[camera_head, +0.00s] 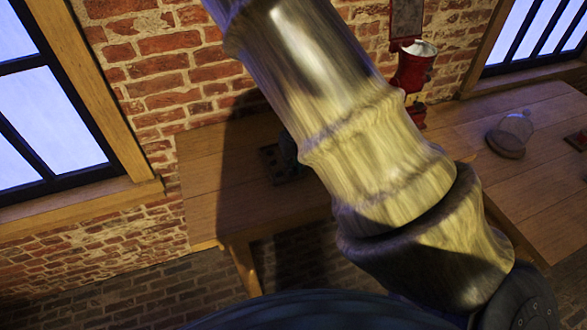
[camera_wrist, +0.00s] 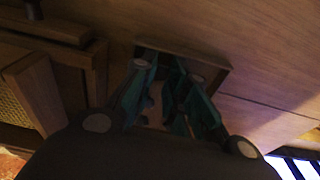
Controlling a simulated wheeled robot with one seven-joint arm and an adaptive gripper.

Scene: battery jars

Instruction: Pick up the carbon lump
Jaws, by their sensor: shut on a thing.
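My gripper (camera_wrist: 166,76) shows in the wrist view, its teal fingers reaching over a small wooden tray (camera_wrist: 216,60). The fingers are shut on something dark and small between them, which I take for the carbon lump. The fingers and the shadow hide most of it, so its shape is unclear. I cannot tell whether it touches the tray. In the head view my arm crosses the middle and hides part of the table; my gripper is not visible there.
In the head view a wooden table (camera_head: 213,190) stands against the brick wall, with a dark object (camera_head: 275,165) on it. A red device (camera_head: 413,68) is at the back. A glass dome (camera_head: 515,128) sits on the right table (camera_head: 545,195). Wooden pieces (camera_wrist: 40,95) stand left in the wrist view.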

